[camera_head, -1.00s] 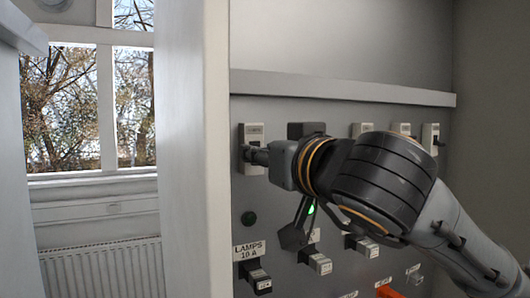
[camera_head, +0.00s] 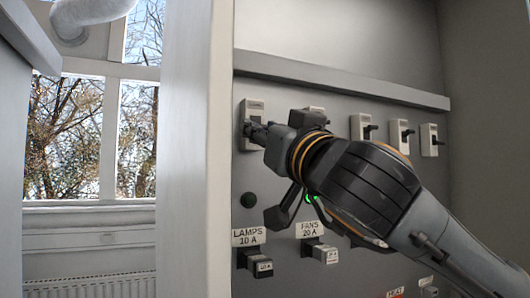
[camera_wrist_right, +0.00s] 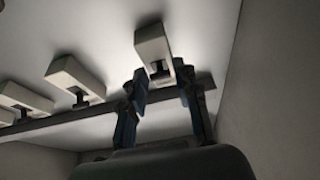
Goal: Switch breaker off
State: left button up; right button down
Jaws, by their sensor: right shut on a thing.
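The leftmost breaker (camera_head: 252,110) is a white box with a switch lever, high on the grey panel above the LAMPS 10 A label (camera_head: 249,236). My right gripper (camera_head: 257,134) reaches it from the right and is shut on its lever. The fingertips cover the lever in the head view, so its position is unclear there. In the right wrist view the two fingers (camera_wrist_right: 160,84) stand on either side of the dark lever under the white breaker housing (camera_wrist_right: 152,42). My left gripper is not in view.
More breakers (camera_head: 366,128) line the panel to the right. My right forearm partly hides the second one. Below are a dark green indicator (camera_head: 248,200), a lit green light (camera_head: 312,198) and plugs (camera_head: 325,254). A pale post (camera_head: 186,150) stands left of the panel.

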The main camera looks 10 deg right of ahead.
jog(key=shift+r, duration=0.1)
jog(key=c, duration=1)
grip_release()
jog(key=shift+s, duration=0.1)
jog(key=v, duration=1.2)
